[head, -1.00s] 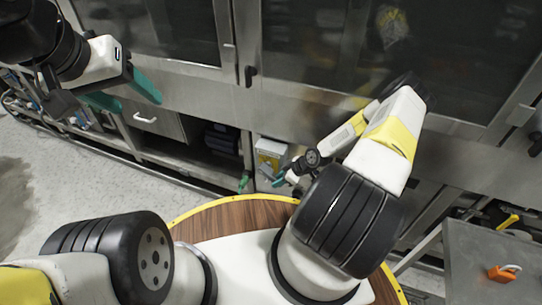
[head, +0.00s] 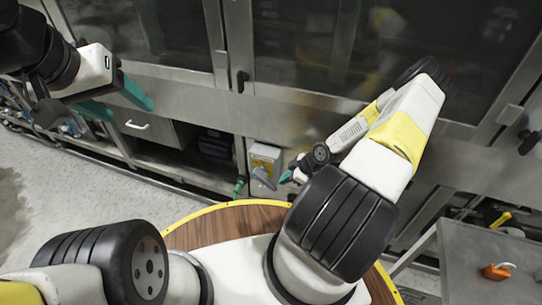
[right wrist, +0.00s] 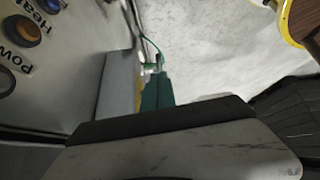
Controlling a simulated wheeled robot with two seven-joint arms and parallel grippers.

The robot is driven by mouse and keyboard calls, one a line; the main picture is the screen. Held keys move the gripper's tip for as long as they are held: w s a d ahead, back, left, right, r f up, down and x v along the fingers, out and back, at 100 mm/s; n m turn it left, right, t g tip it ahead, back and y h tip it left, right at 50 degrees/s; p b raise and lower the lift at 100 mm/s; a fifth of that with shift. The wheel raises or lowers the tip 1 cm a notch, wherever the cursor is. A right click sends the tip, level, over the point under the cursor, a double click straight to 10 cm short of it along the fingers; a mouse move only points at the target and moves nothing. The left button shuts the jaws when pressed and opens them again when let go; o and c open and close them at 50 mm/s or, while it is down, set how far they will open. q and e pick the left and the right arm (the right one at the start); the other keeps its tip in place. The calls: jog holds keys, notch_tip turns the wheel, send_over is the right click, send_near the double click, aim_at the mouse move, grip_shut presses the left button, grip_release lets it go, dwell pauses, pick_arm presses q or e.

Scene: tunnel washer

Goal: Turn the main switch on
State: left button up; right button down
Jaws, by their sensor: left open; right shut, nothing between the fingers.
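My left gripper (head: 128,108) is open and empty at upper left, away from the box.
A panel with round knobs (right wrist: 22,30) and lettering like "Power" and "Heat" is at left in the right wrist view. A green connector (head: 239,187) hangs left of the box. A metal table (head: 480,262) with an orange padlock (head: 496,271) stands at right.

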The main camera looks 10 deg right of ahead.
jog(key=n, duration=1.7)
send_near(273, 186)
jog(key=x, duration=0.4)
jog(key=w+a+r+x, duration=0.1)
jog(key=x, duration=0.2)
jog(key=shift+f+y, duration=0.25)
jog(key=shift+y, duration=0.15)
jog(key=shift+s+d+f+t+y, duration=0.1)
jog(key=shift+f+t+y, duration=0.6)
jog(key=shift+t+y, duration=0.1)
jog(key=shift+a+f+t+y, duration=0.25)
jog(key=shift+f+t+y, duration=0.5)
jog(key=shift+y, duration=0.35)
jog(key=shift+w+a+f, duration=0.35)
jog(key=shift+a+f, duration=0.1)
jog(key=shift+f, duration=0.1)
jog(key=shift+w+a+f, duration=0.4)
jog(key=shift+f, duration=0.2)
jog(key=shift+w+a+f, duration=0.1)
jog(key=shift+a, duration=0.05)
